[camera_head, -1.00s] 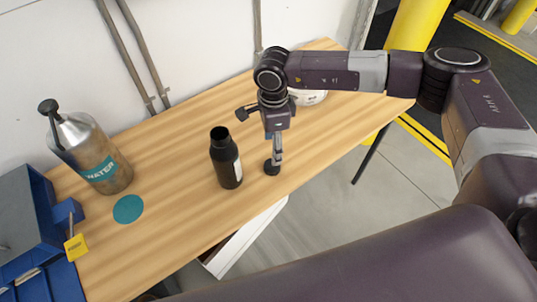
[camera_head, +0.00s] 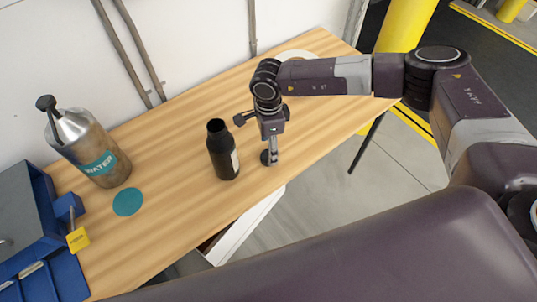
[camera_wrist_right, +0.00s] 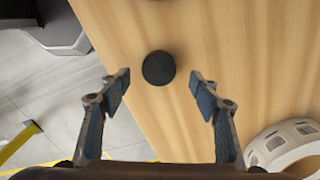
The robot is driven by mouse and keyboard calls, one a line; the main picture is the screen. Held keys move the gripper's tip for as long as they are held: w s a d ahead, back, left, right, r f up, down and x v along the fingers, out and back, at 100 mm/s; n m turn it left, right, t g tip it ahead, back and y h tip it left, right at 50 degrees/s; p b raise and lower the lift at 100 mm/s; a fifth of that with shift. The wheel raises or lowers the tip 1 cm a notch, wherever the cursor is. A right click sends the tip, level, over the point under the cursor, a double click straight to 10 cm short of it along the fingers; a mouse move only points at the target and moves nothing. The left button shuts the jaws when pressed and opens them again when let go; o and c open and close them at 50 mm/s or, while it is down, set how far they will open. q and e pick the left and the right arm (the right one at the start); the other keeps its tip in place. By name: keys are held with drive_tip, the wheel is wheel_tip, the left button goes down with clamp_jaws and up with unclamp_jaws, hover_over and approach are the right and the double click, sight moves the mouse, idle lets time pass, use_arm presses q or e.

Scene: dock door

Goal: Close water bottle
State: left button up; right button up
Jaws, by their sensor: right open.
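A black bottle (camera_head: 222,152) with an open mouth stands upright on the wooden table. Its black round cap (camera_head: 267,158) lies on the table to its right, partly hidden by my right gripper. The cap also shows in the right wrist view (camera_wrist_right: 158,68), just beyond and between the fingertips. My right gripper (camera_head: 271,152) points down over the cap, open and empty; in the wrist view its fingers (camera_wrist_right: 157,84) are spread on either side. A metal bottle (camera_head: 88,148) labelled WATER, with a black knob on top, stands at the left. My left gripper is not in view.
A teal disc (camera_head: 128,202) lies flat on the table (camera_head: 175,215). A blue case (camera_head: 35,235) with a yellow tag (camera_head: 78,239) is at the left edge. A white round object (camera_wrist_right: 285,145) sits behind my right arm. The wall bounds the back.

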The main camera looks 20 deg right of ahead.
drive_tip(key=shift+f, duration=1.7)
drive_tip(key=shift+s, duration=0.1)
drive_tip(key=c, duration=0.9)
